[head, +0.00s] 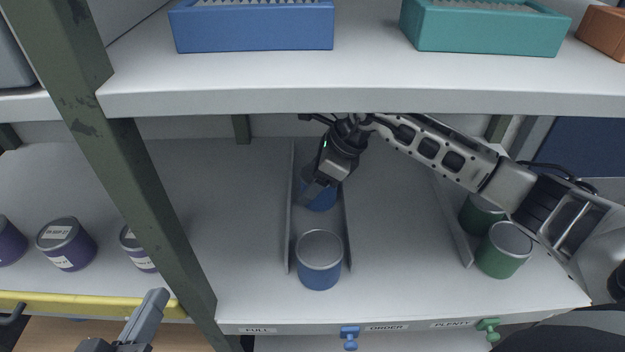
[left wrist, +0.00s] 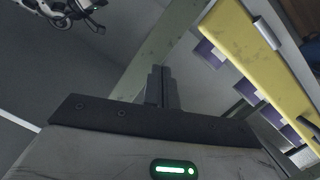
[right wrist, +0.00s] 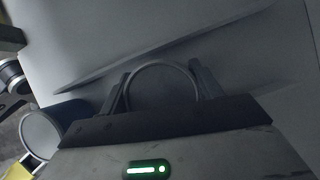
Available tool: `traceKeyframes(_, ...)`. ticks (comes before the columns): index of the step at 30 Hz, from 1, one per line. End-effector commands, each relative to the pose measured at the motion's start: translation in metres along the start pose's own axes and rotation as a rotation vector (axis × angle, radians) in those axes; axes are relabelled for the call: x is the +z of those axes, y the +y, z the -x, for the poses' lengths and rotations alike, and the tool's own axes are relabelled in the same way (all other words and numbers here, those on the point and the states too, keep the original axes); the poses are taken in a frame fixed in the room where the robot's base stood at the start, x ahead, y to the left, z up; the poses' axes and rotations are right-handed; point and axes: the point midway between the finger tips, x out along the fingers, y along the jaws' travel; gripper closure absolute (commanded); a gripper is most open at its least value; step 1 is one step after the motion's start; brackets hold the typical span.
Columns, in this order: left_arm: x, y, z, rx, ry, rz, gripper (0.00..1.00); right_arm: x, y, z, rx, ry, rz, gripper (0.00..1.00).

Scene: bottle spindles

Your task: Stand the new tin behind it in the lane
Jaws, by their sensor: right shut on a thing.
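A blue tin (head: 320,265) with a grey lid stands upright near the front of the lane (head: 291,225) between two thin grey walls. A second blue tin (head: 323,203) is behind it in the same lane, partly hidden by my right gripper (head: 314,188). My right gripper is shut on this rear tin; in the right wrist view the held tin's round rim (right wrist: 163,88) shows between the fingers, and the front tin (right wrist: 42,135) is at the left. Whether the rear tin touches the shelf I cannot tell. My left gripper (head: 157,300) is shut and empty at the lower left, its fingers together (left wrist: 162,88).
Green tins (head: 503,250) stand right of another divider (head: 452,222). Purple tins (head: 67,245) stand left of the green post (head: 130,190). An upper shelf (head: 300,90) with blue and teal boxes overhangs. Blue and green clips (head: 349,337) sit on the labelled front edge.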

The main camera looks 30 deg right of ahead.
Motion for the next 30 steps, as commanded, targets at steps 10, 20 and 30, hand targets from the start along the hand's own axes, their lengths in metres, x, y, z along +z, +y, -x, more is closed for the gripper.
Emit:
traceKeyframes(10,-0.001,0.001,0.0,0.004,0.006,0.005,1.0,-0.002,0.0,-0.002,0.0,0.001,0.0,0.14)
traceKeyframes(20,-0.008,0.001,0.001,-0.011,-0.002,-0.024,1.0,0.001,-0.001,0.024,-0.003,0.002,0.0,0.14)
traceKeyframes(30,0.004,-0.007,0.003,-0.054,-0.063,-0.088,1.0,0.0,0.0,0.072,-0.001,0.001,0.001,0.14)
